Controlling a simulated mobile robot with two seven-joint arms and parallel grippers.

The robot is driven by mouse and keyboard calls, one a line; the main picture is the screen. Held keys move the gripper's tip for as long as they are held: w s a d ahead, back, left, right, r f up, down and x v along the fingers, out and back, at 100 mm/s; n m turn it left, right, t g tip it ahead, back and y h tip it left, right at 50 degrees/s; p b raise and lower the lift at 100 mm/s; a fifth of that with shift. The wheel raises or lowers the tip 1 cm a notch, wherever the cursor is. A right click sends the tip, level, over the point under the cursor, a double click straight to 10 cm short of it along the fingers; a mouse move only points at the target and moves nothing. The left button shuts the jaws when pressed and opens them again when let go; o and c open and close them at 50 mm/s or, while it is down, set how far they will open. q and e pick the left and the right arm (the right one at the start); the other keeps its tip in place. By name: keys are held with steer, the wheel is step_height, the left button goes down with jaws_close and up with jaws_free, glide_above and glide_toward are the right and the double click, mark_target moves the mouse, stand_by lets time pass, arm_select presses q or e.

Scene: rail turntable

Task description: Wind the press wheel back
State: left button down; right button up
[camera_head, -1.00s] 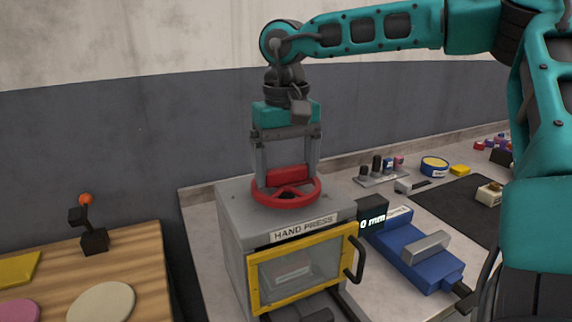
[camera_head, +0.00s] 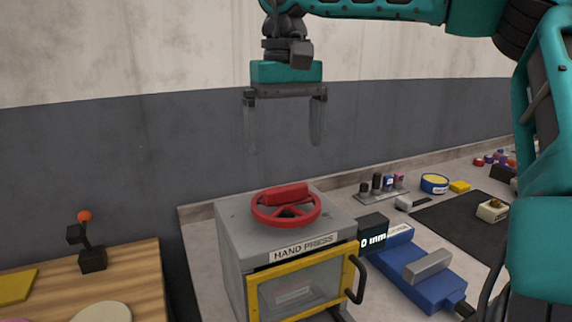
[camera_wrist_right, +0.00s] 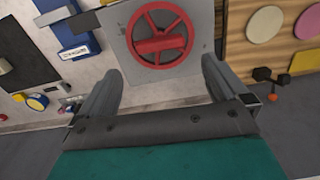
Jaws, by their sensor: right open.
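The red press wheel (camera_head: 286,207) lies flat on top of the grey hand press (camera_head: 236,232), with a raised red bar across it. The wheel also shows in the right wrist view (camera_wrist_right: 160,22), beyond the fingers. The press has a yellow-framed window door (camera_head: 300,282) with a dark handle, and a small display (camera_head: 373,240) beside it appears to read 0 mm. My right gripper (camera_head: 283,138) is open and empty, pointing down above the wheel and clear of it. My left gripper is not in view.
A blue vise-like tool (camera_head: 425,278) stands right of the press. Behind it are a rack of small parts (camera_head: 381,188), a yellow-topped roll (camera_head: 434,183) and a dark mat (camera_head: 455,222).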

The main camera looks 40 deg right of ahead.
step_height(320, 180, up, 4)
stand_by(0.8)
